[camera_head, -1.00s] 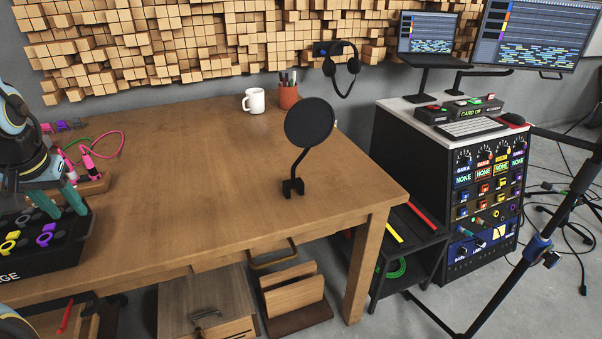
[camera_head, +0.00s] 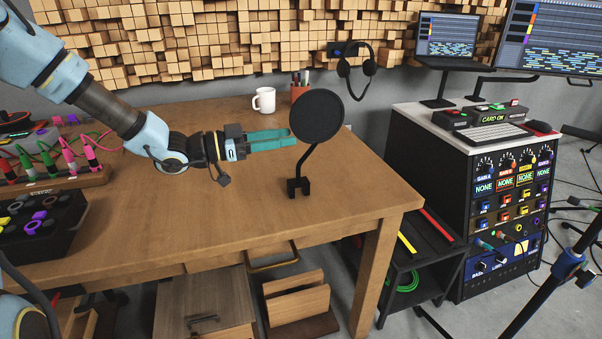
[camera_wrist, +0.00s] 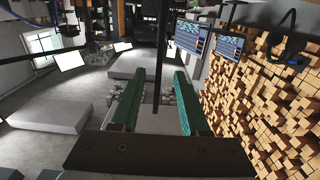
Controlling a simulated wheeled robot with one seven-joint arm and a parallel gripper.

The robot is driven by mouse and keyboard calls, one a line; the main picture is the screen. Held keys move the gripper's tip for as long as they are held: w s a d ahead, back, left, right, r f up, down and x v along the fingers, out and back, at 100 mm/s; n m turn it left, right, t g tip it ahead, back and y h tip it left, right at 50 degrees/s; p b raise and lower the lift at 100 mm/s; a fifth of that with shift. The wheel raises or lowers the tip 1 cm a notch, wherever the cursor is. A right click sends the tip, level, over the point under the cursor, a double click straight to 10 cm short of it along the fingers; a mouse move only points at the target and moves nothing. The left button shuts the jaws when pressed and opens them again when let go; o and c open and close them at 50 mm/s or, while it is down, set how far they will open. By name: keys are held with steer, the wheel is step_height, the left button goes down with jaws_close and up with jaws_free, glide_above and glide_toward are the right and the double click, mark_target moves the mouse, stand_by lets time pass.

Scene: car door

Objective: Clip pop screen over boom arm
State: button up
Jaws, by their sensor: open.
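The pop screen (camera_head: 317,116) is a round black disc on a short bent neck. It stands upright on its black clip base (camera_head: 298,187), near the right end of the wooden table. My gripper (camera_head: 288,138) has teal fingers and is open, level with the disc's lower left edge. In the wrist view, a thin dark upright shape that looks like the disc edge-on (camera_wrist: 162,50) lines up with the gap between my fingers (camera_wrist: 160,76). Contact cannot be told. A black stand with a blue clamp (camera_head: 567,262) is at the right; which part is the boom arm is unclear.
The wooden table (camera_head: 220,215) is clear around the clip base. A white mug (camera_head: 264,100) and a pen cup (camera_head: 300,88) stand behind. A rack cabinet (camera_head: 470,190) stands right of the table. Cable and plug holders (camera_head: 60,180) fill the table's left end.

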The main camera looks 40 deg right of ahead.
mark_target(335, 132)
steer(key=p+x, duration=0.1)
steer(key=x, duration=0.6)
steer(key=shift+s+d+f, duration=0.15)
steer(key=shift+s+d, duration=0.05)
steer(key=shift+d, duration=0.15)
steer(key=shift+c, duration=0.3)
jaws_close()
stand_by(0.8)
